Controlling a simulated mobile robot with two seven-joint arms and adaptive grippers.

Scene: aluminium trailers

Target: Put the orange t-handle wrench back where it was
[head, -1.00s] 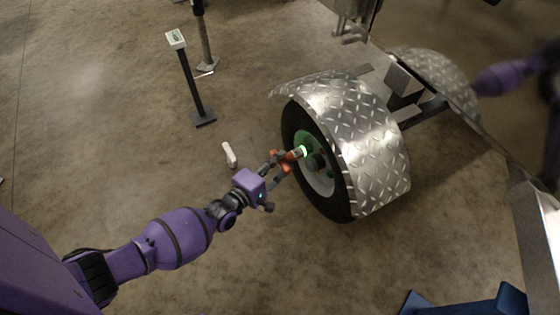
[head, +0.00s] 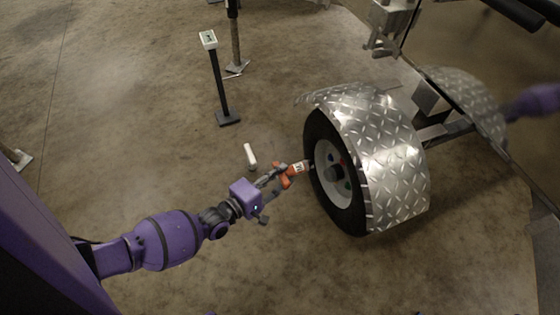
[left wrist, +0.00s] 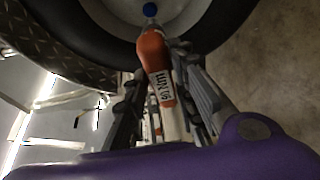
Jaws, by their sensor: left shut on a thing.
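My left gripper (head: 277,177) is shut on the orange t-handle wrench (head: 298,168), just left of the trailer wheel (head: 325,160). In the left wrist view the wrench (left wrist: 153,50) lies between the two fingers (left wrist: 160,95), with a white label reading "90 Nm" on its orange body. Its far end points toward a blue nut (left wrist: 150,9) on the wheel; I cannot tell whether they touch. My right gripper is not in view.
A diamond-plate fender (head: 385,150) covers the wheel. A small white object (head: 250,156) lies on the floor behind the gripper. A post with a white-topped sign (head: 209,40) stands farther back.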

